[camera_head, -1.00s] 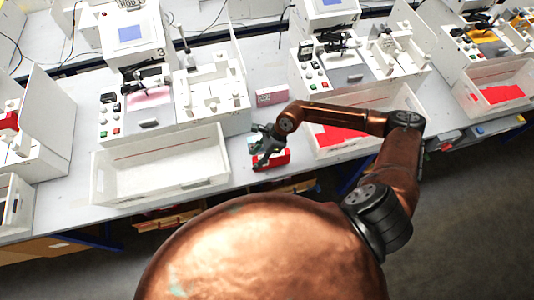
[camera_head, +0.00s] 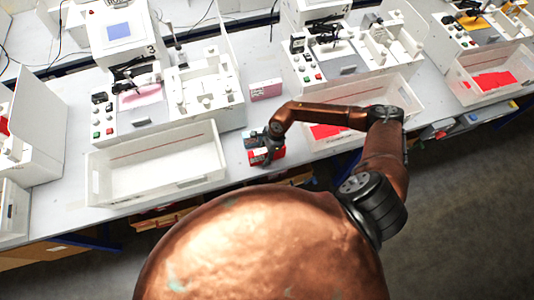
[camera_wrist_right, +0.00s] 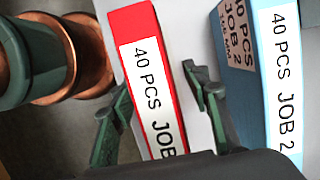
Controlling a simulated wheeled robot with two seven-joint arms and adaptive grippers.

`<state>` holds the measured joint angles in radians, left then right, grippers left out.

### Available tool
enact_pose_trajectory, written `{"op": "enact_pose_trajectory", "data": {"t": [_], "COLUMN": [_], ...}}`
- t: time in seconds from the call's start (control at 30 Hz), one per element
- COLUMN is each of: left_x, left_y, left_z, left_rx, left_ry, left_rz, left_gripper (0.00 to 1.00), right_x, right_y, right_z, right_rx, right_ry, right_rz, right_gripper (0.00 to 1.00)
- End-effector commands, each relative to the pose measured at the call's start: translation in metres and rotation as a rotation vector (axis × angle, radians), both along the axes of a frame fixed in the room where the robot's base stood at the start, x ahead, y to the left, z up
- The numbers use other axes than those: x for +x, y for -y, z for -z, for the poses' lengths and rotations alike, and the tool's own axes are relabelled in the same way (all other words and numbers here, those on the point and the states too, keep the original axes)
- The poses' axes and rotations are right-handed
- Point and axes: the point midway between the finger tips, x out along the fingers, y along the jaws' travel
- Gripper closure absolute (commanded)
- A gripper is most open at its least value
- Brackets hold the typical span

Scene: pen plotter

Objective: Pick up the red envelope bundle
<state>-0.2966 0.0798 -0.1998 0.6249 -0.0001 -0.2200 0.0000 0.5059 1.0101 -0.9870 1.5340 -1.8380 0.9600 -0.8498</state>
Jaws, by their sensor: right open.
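The red envelope bundle (camera_wrist_right: 147,75) stands between the two fingers of my right gripper (camera_wrist_right: 158,105) in the right wrist view. It is red with a white label reading "40 PCS JOB", the rest of the text cut off. The fingers are open on either side of it, with a small gap on the right. In the head view the red bundle (camera_head: 267,158) is partly hidden under my right gripper (camera_head: 265,143) on the table. My left gripper does not show.
A blue bundle labelled "40 PCS JOB 2" (camera_wrist_right: 278,70) stands close to the right in the wrist view. An empty white bin (camera_head: 155,165) is left of the red bundle, and a bin with red contents (camera_head: 335,130) is right. A pink-white box (camera_head: 266,90) stands behind.

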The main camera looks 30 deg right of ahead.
Motion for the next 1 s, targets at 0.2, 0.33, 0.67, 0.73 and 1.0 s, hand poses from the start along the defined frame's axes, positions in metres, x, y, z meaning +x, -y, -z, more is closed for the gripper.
{"op": "enact_pose_trajectory", "data": {"t": [0.2,0.33,0.67,0.73,1.0], "left_x": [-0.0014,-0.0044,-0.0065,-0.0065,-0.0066], "left_y": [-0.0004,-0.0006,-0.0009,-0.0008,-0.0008], "left_z": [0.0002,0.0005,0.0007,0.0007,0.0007], "left_rx": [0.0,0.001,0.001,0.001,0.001], "left_ry": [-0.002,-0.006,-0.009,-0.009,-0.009], "left_rz": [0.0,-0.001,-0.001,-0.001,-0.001], "left_gripper": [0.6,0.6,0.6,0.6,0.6], "right_x": [-0.0001,0.0,0.0001,0.0001,0.0006], "right_y": [0.0,0.0,-0.0001,-0.0001,-0.0003], "right_z": [0.0016,0.0015,0.0012,0.0011,0.0006], "right_rx": [0.0,0.0,0.0,0.0,0.001], "right_ry": [0.0,0.0,0.001,0.001,0.001], "right_rz": [0.0,0.0,0.0,0.0,0.0], "right_gripper": [0.56,0.64,0.87,0.92,1.0]}}
